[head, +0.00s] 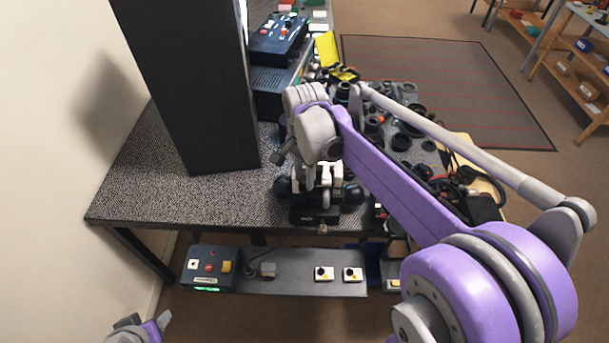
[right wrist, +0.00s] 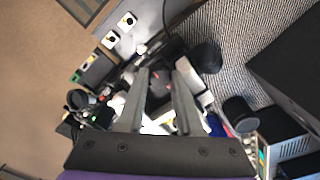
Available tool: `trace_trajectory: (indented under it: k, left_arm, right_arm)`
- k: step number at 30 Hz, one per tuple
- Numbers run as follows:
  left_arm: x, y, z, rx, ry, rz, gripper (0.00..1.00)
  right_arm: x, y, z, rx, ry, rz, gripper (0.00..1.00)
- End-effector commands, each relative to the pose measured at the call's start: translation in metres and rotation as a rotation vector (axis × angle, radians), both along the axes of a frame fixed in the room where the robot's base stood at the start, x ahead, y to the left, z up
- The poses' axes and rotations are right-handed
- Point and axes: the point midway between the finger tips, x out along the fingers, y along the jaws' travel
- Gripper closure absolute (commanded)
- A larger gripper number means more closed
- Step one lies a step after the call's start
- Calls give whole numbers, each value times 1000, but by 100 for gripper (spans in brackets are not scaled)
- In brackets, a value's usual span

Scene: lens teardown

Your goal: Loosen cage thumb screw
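A small black-and-white assembly (head: 322,186) with round black knobs on both sides stands at the table's front edge. It also shows in the right wrist view, where a black knob (right wrist: 206,57) lies beyond the fingers. I cannot make out the thumb screw. My left gripper (head: 146,328) is low at the bottom left, cut by the frame edge.
A tall dark panel (head: 190,80) stands on the speckled table (head: 150,190) at left. Dark rings and parts crowd a tray at right, beneath my right arm. A lower shelf (head: 300,284) holds a control box (head: 209,267) and switches. The table's left front is clear.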

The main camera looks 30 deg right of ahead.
Motion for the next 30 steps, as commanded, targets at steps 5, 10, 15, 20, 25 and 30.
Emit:
trace_trajectory:
  k: [5,10,15,20,25,30]
  left_arm:
    - [0,0,0,0,0,0,40]
    - [0,0,0,0,0,0,40]
    - [0,0,-1,0,1,0,40]
    - [-1,0,-3,0,2,0,40]
    - [-2,0,-5,0,4,0,40]
    - [-3,0,-8,0,7,0,40]
  right_arm:
    - [0,0,0,0,0,0,100]
    - [0,0,0,0,0,2,100]
    - [0,0,0,0,0,28,100]
    - [0,0,0,0,0,99,100]
    - [0,0,0,0,0,225,100]
    - [0,0,0,0,0,383,100]
